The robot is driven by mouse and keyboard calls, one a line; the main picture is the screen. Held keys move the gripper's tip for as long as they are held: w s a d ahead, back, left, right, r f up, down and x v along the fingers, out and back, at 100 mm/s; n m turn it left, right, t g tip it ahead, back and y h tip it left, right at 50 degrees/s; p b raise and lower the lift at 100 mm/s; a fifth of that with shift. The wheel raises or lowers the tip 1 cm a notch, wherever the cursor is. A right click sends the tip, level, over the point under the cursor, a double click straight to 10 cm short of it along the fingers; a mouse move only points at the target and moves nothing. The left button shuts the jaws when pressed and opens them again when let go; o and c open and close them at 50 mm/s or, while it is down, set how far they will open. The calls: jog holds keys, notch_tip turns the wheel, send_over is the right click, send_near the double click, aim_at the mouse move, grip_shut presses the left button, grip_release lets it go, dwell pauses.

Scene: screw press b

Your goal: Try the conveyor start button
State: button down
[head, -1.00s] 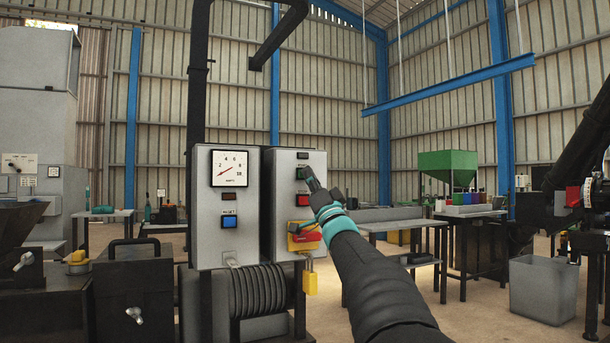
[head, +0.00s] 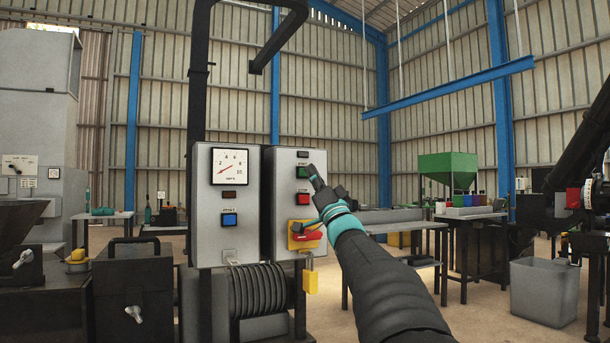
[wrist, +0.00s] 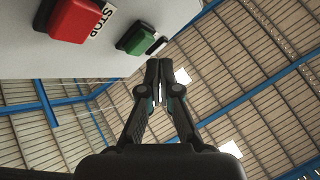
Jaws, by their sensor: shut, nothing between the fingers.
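The green button (head: 301,172) is on the front of the right grey control box (head: 284,222), above the red stop button (head: 303,199). A small dark lamp window (head: 303,154) is at the top of the box. My gripper (head: 313,171) is shut and empty, its fingertips just right of the green button in the head view. In the wrist view, the green button (wrist: 134,38) and the red button (wrist: 75,18), labelled STOP, stand out from the panel. There my closed fingertips (wrist: 160,68) appear close to the green button but apart from it.
A red and yellow rotary switch (head: 305,235) with a yellow padlock (head: 311,282) is below the buttons. The left control box (head: 227,240) carries a gauge (head: 230,167) and a blue button (head: 229,219).

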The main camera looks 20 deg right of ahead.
jog(key=s+b, duration=0.2)
jog(key=s, duration=0.2)
jog(key=shift+s+d, duration=0.1)
jog(key=shift+s, duration=0.25)
dwell(1.2)
